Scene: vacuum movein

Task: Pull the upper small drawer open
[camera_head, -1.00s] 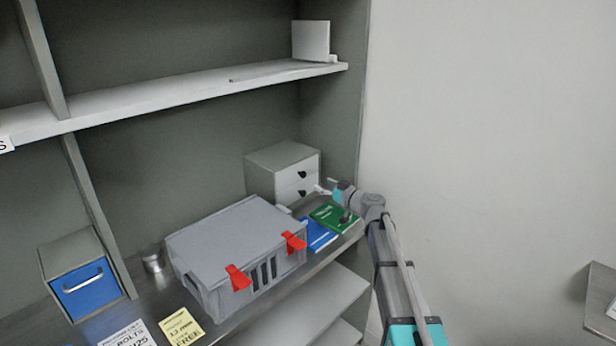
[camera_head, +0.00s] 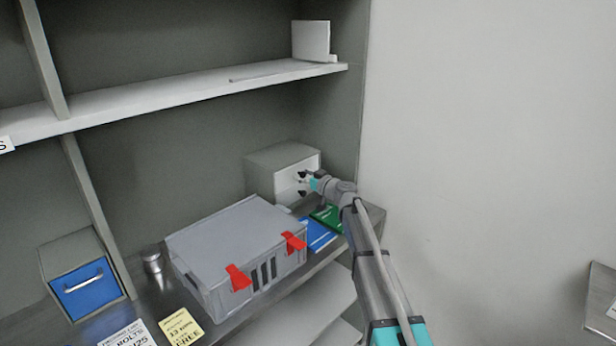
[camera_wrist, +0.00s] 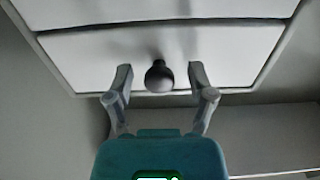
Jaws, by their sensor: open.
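A small grey cabinet (camera_head: 268,163) with two white drawers stands at the back right of the shelf. The upper small drawer (camera_head: 288,173) looks closed, and its dark knob is partly hidden by my gripper (camera_head: 306,178). The lower drawer's dark knob (camera_head: 302,193) shows just below. In the wrist view, a white drawer front (camera_wrist: 90,60) fills the top, with a round dark knob (camera_wrist: 159,78) between the two fingers. My gripper is open; both fingers are spread on either side of the knob, with gaps visible.
A grey case (camera_head: 230,245) with red latches sits in front of the cabinet. A blue booklet (camera_head: 318,233) and a green booklet (camera_head: 328,216) lie beneath my arm. A blue-fronted drawer box (camera_head: 85,285) and a metal can (camera_head: 153,262) stand at left. The wall closes the right side.

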